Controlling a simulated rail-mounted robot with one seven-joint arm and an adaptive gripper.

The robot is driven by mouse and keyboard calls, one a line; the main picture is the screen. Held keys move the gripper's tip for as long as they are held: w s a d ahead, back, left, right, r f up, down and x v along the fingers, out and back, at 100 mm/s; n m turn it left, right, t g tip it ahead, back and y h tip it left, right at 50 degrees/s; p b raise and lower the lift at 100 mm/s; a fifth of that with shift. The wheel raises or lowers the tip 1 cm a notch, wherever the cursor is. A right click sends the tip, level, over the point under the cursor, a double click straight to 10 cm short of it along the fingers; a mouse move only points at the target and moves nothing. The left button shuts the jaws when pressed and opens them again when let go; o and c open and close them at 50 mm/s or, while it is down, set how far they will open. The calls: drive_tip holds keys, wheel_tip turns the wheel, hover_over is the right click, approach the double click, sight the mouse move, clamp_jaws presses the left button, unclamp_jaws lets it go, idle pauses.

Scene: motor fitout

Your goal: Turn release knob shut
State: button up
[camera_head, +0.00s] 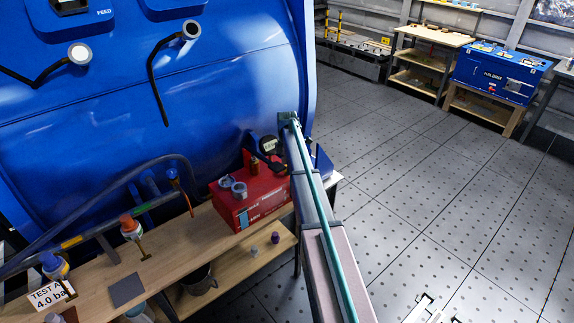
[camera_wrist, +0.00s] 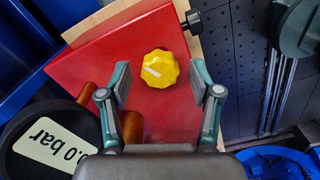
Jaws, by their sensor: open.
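A yellow faceted knob (camera_wrist: 160,69) with a short white mark sits on a red panel (camera_wrist: 100,58) in the wrist view. The white mark is on the knob's left part. My gripper (camera_wrist: 160,80) is open. Its fingers are on the left and right of the knob, with a gap showing on each side. In the head view the red box (camera_head: 240,208) stands on the wooden bench beside the blue tank. I cannot make out the yellow knob or my gripper there.
A round gauge reading 0.0 bar (camera_wrist: 60,143) and an orange-brown cylinder (camera_wrist: 132,127) are close by the left finger. A black knob (camera_wrist: 191,21) juts from the panel's upper right edge. Two grey rings (camera_head: 238,189) lie on the red box.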

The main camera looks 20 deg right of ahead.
drive_tip(key=c, duration=1.1)
drive_tip(key=shift+c, duration=0.2)
